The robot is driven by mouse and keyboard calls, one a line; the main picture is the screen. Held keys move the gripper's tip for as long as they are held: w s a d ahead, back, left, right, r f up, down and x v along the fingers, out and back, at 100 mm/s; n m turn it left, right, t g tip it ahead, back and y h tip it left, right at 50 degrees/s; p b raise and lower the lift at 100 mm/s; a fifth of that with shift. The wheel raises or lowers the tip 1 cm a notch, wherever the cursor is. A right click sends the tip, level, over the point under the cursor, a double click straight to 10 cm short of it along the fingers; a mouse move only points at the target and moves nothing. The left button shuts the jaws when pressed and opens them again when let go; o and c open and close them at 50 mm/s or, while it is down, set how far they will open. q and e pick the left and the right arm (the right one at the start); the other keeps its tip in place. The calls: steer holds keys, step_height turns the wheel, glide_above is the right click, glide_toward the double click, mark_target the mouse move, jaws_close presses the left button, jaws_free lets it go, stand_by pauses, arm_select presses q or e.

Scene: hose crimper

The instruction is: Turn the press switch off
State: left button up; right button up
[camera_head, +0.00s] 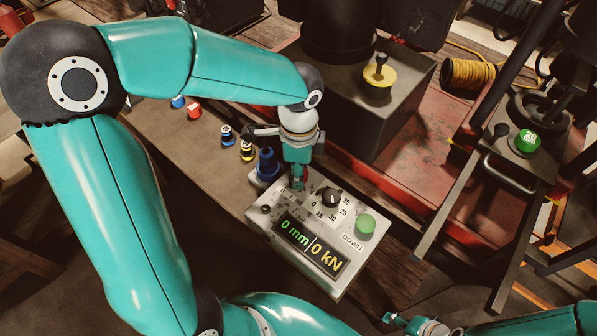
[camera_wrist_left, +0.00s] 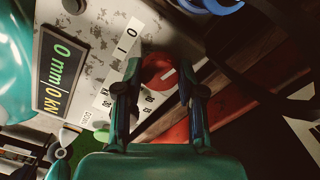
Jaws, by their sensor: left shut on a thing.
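The press control box (camera_head: 345,268) is pale and worn, with a display (camera_head: 311,246) reading 0 mm and 0 kN. In the left wrist view the red round switch (camera_wrist_left: 157,66) with a white mark sits between the two fingers of my left gripper (camera_wrist_left: 158,88). A white label strip with O and I (camera_wrist_left: 121,50) runs beside it. In the head view my left gripper (camera_head: 298,182) reaches down onto the box's upper edge and mostly hides the switch. My right gripper (camera_head: 399,319) is at the bottom edge, away from the box; its jaws are too small to judge.
A black dial (camera_head: 331,197) and a green DOWN button (camera_head: 366,224) sit close right of my left gripper. Blue, yellow and red fittings (camera_head: 247,152) stand on the bench to the left. The dark press block (camera_head: 372,110) stands behind; a yellow spool (camera_head: 467,74) lies further right.

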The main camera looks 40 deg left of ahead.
arm_select(q)
steer(key=n+b, duration=0.2)
steer(key=n, duration=0.4)
steer(key=shift+w+n+b, duration=0.1)
steer(key=shift+n+b, duration=0.2)
steer(key=n+b, duration=0.1)
steer(key=n, duration=0.3)
steer(key=shift+n, duration=0.4)
steer(key=shift+r+b, duration=0.1)
steer(key=shift+b, duration=0.2)
steer(key=o, duration=1.1)
steer(key=shift+o, duration=0.2)
step_height(320, 180, up, 12)
